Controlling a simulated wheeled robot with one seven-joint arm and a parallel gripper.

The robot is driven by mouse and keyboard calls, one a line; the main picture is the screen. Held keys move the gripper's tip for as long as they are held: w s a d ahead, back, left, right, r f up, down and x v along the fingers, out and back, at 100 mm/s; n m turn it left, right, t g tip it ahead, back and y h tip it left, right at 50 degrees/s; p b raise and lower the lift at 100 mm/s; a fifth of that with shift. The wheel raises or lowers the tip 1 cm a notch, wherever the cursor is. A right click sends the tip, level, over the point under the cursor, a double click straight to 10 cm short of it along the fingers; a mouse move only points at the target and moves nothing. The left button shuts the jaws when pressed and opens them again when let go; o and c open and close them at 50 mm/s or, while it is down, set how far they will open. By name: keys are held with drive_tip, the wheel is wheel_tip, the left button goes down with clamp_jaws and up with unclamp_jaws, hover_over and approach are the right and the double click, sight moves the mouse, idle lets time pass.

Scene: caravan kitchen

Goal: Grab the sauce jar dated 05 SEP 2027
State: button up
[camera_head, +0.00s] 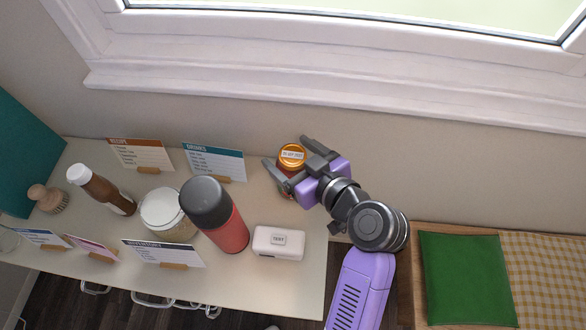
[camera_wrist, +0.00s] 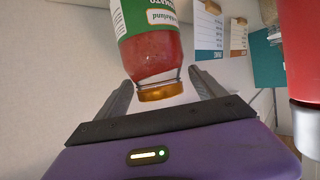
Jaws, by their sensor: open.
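A sauce jar (camera_head: 292,154) with a gold lid stands at the back right of the counter. A small date label is on its lid; I cannot read it with certainty. My gripper (camera_head: 286,152) is open, with one finger on each side of the jar. In the wrist view the picture is upside down: the red-filled jar (camera_wrist: 154,55) with its green and white label shows between and beyond the fingers of my gripper (camera_wrist: 161,79). I see no clear contact between fingers and jar.
A red flask (camera_head: 225,228) with a dark cap and a white box (camera_head: 278,243) stand left of and in front of my gripper. A white-lidded jar (camera_head: 165,212), a brown bottle (camera_head: 103,190) and several cards (camera_head: 214,162) are farther left. The wall and window sill (camera_head: 300,90) are close behind.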

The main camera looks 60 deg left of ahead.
drive_tip(key=shift+x, duration=1.15)
clamp_jaws()
drive_tip(key=shift+w+r, duration=0.1)
drive_tip(key=shift+r, duration=0.05)
